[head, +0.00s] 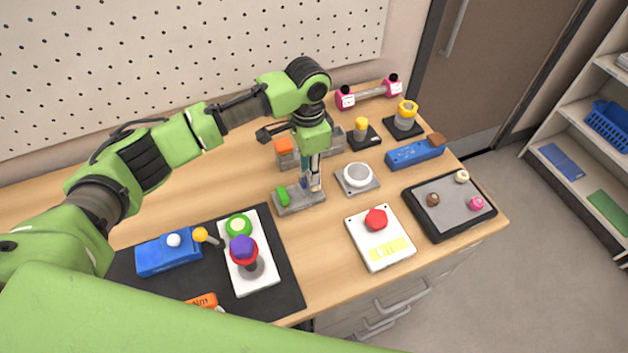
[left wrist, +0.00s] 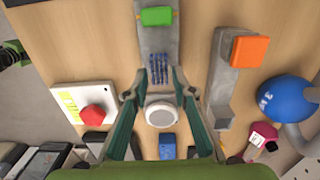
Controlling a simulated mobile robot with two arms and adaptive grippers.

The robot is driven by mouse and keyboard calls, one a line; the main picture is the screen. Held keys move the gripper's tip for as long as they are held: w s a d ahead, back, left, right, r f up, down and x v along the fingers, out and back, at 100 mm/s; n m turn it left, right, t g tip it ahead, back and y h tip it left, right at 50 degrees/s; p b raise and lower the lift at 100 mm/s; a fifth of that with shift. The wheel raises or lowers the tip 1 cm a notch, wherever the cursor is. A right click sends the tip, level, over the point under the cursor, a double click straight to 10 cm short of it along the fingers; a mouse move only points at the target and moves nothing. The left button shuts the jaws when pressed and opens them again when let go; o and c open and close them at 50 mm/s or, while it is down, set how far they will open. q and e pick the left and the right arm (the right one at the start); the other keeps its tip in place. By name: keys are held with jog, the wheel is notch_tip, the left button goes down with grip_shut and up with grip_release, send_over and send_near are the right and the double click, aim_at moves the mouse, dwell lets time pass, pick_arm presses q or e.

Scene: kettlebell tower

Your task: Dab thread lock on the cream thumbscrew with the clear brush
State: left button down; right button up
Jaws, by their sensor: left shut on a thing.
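The cream thumbscrew (head: 461,176) is a small round knob at the back right of the grey, black-rimmed tray (head: 446,227). My left gripper (head: 312,188) points down over the right part of a grey block (head: 301,204) with a green piece on it. It is shut on a slim bluish thing (left wrist: 158,69), which shows between the fingertips in the left wrist view. This may be the clear brush; the fingers hide much of it. A white round dish (head: 358,176) stands just right of the gripper and shows below the fingertips in the wrist view (left wrist: 160,113).
A brown knob (head: 432,199) and a pink knob (head: 476,203) share the tray. A white plate (head: 380,245) with a red knob lies in front of the dish. A blue block (head: 414,154) stands behind the tray. An orange-topped grey block (head: 287,159) is behind the gripper.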

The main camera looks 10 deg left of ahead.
pick_arm(q)
jog(key=shift+f, duration=0.1)
jog(key=shift+d, duration=0.1)
jog(key=shift+w+d, duration=0.75)
jog(key=shift+d, duration=0.2)
jog(key=shift+s+a, duration=0.1)
jog(key=shift+s+a+p, duration=0.5)
jog(key=shift+a+p, duration=0.2)
jog(key=shift+p, duration=0.25)
jog(key=shift+s+a, duration=0.2)
jog(key=shift+a, duration=0.2)
